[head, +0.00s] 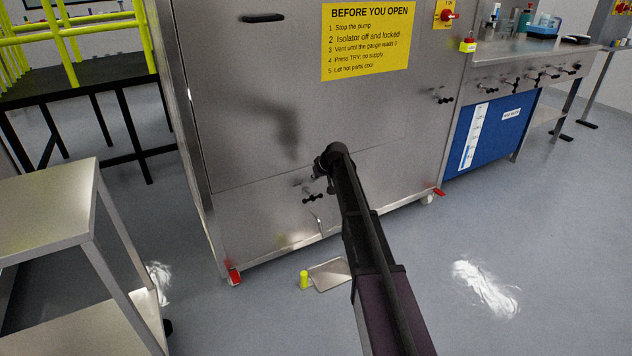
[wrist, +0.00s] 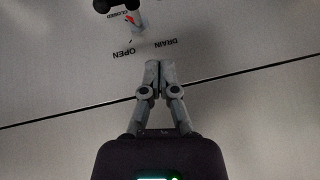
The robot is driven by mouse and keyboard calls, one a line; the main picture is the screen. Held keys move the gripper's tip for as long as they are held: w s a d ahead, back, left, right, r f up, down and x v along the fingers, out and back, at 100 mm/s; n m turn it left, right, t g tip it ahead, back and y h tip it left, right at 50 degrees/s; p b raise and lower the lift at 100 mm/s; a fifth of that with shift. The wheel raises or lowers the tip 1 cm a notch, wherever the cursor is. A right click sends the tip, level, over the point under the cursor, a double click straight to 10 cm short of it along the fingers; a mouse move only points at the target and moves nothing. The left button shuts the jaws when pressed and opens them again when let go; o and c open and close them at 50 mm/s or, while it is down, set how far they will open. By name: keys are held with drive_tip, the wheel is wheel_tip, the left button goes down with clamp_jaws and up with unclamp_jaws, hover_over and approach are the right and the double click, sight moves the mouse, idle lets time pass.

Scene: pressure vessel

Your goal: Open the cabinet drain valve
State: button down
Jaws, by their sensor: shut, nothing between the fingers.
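The drain valve's black handle (head: 313,198) sits low on the front of the steel cabinet (head: 290,110), above a bent metal spout (head: 318,223). In the wrist view the black handle (wrist: 115,5) is cut off by the top edge, with a small red-and-white part (wrist: 132,22) below it. The labels CLOSED, OPEN and DRAIN (wrist: 165,44) appear upside down around it. My gripper (wrist: 160,64) is shut and empty, its fingertips below the DRAIN label and apart from the handle. In the head view my wrist hides the fingers.
A shallow metal tray (head: 330,275) and a yellow-green cylinder (head: 304,280) are on the floor before the cabinet. A steel cart (head: 60,215) stands at left. A yellow sign (head: 367,42) is on the cabinet. A bench (head: 520,62) is at right. White patches mark the otherwise clear floor.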

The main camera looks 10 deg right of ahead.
drive_tip(key=b, duration=0.4)
hover_over(307, 201)
drive_tip(key=w, duration=0.1)
drive_tip(key=f, duration=0.5)
drive_tip(key=shift+w+d, duration=0.15)
drive_tip(key=shift+d, duration=0.15)
drive_tip(key=shift+s+a+f+b, duration=0.1)
drive_tip(key=shift+s+f+b, duration=0.15)
drive_tip(key=shift+f+b, duration=0.6)
drive_tip(key=shift+s+a+f+b, duration=0.1)
drive_tip(key=shift+s+f+b, duration=0.15)
drive_tip(key=shift+f+b, duration=0.55)
drive_tip(key=shift+r, duration=0.1)
drive_tip(key=shift+d, duration=0.2)
drive_tip(key=shift+a, duration=0.1)
